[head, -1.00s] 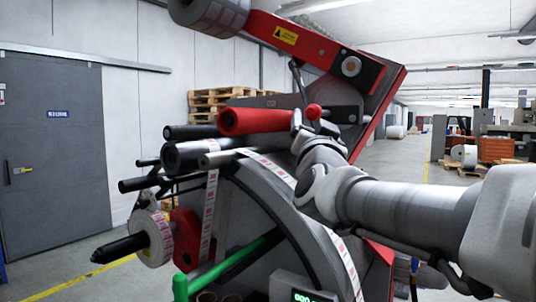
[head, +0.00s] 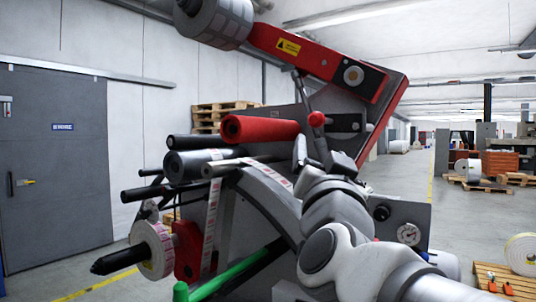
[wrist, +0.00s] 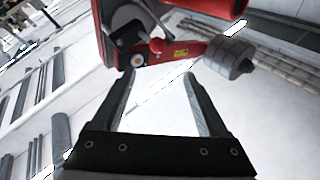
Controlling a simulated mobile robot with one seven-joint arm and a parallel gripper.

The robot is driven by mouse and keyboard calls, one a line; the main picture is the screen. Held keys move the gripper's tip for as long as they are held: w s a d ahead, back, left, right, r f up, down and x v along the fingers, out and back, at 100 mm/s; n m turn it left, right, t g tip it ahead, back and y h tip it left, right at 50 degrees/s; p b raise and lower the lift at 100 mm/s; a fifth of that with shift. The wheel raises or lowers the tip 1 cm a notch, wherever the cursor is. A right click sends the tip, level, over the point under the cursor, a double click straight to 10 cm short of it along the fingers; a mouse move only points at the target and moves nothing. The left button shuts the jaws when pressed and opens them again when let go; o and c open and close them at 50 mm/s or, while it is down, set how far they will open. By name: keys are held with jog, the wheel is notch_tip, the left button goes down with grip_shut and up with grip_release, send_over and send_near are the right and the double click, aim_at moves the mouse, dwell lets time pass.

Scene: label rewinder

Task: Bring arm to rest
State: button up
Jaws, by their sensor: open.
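My gripper (head: 312,158) is in front of the label rewinder, its fingers pointing up and away in the head view. In the wrist view my gripper (wrist: 160,78) has its two fingers spread apart with nothing between them. The label rewinder shows a red raised arm (head: 310,55) with a grey roll at its end, a red roller (head: 258,130), dark rollers and a label reel (head: 152,249) at lower left. My arm hides the machine's lower right part. I cannot tell whether the fingers touch the machine.
A grey door (head: 55,165) is in the left wall. Stacked pallets (head: 222,112) stand behind the machine. The aisle at back right looks clear.

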jog(key=shift+f, duration=0.1)
jog(key=s+a+f+n+g+y, duration=0.1)
jog(key=a+f+n+g+y, duration=0.2)
jog(key=f, duration=0.5)
jog(key=s+f+n+g+y, duration=0.2)
jog(key=f+n+g+y, duration=0.15)
jog(key=f, duration=0.45)
jog(key=s+d+f+g+h, duration=0.1)
jog(key=s+d+f+g, duration=0.2)
jog(key=s+f+g, duration=0.2)
jog(key=s+d+f+g+h, duration=0.2)
jog(key=s+f+g, duration=0.3)
jog(key=s+f, duration=0.4)
notch_tip(320, 180, down, 4)
jog(key=shift+d+r, duration=0.2)
jog(key=shift+d, duration=0.35)
jog(key=shift+a, duration=0.15)
